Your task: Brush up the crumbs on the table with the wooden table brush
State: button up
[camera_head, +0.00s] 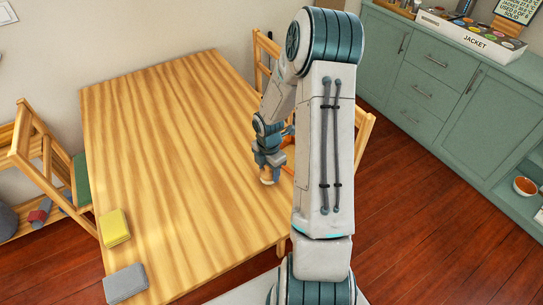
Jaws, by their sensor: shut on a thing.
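My gripper (267,166) is over the right side of the wooden table (150,130), pointing down. It is shut on a small tan thing that I take to be the wooden table brush (267,179). Only the brush's lower part shows below the fingers, at or close to the tabletop. I cannot tell whether it touches the wood. I make out no crumbs on the visible tabletop. My arm hides part of the table's right edge.
A yellow block-like thing (115,227) and a grey one (125,283) lie at the table's near left corner. Wooden chairs stand at the left (45,165) and behind my arm at right (262,55). Green cabinets (430,85) line the right wall. Most of the tabletop is clear.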

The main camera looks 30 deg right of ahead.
jog(key=shift+r+p, duration=2.4)
jog(key=shift+r, duration=0.7)
jog(key=shift+f, duration=0.1)
